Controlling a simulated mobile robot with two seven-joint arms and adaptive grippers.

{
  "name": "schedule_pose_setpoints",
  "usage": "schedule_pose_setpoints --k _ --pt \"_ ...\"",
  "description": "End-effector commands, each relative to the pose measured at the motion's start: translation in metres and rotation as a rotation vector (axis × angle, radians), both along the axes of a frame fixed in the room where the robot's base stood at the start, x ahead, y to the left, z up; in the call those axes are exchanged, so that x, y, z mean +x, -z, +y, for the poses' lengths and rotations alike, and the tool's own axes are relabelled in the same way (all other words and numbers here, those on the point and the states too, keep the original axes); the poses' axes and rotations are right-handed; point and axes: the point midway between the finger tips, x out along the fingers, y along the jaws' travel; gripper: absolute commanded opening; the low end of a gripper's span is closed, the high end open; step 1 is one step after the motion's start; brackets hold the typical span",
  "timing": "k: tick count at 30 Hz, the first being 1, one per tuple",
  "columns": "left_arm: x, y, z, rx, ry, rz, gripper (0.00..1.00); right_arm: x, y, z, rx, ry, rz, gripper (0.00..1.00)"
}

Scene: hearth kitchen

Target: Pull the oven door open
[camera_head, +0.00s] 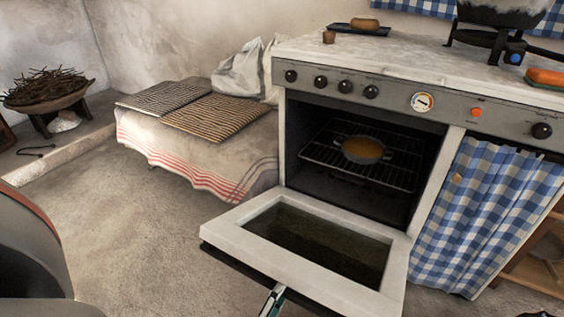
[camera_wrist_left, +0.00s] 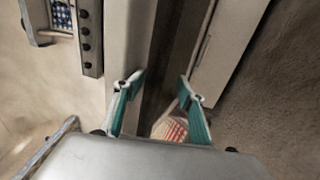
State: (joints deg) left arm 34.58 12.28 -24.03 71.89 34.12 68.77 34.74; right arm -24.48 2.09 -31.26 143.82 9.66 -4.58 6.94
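The oven door (camera_head: 235,239) is swung down, lying out nearly flat in front of the oven (camera_head: 320,112), with its dark glass facing up. A dark handle bar (camera_head: 228,262) runs along its outer edge. My left gripper (camera_head: 272,301) is at the bottom of the head view, by this outer edge, mostly cut off. In the left wrist view its two teal fingers (camera_wrist_left: 158,106) are spread apart, with pale panels and a dark gap beyond them. I cannot tell whether they touch the handle.
A pan (camera_head: 362,149) of orange-brown food sits on the oven rack. A blue checked curtain (camera_head: 480,215) hangs right of the oven. A low bench with a striped cloth (camera_head: 190,172) stands to the left. The floor (camera_head: 140,240) in front of the bench is clear.

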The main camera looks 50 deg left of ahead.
Motion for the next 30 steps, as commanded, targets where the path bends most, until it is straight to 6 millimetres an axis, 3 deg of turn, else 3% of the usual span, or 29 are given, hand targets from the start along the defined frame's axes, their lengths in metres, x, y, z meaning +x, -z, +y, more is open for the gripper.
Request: schedule_pose_setpoints --k 14,30 --pt "-0.003 -0.004 -0.003 -0.004 0.003 0.005 0.39 -0.001 0.001 0.000 -0.001 -0.001 0.003 0.00" --pt "-0.003 -0.081 -0.002 -0.005 0.002 0.003 0.39 0.000 0.001 0.000 -0.001 -0.001 0.002 0.00"
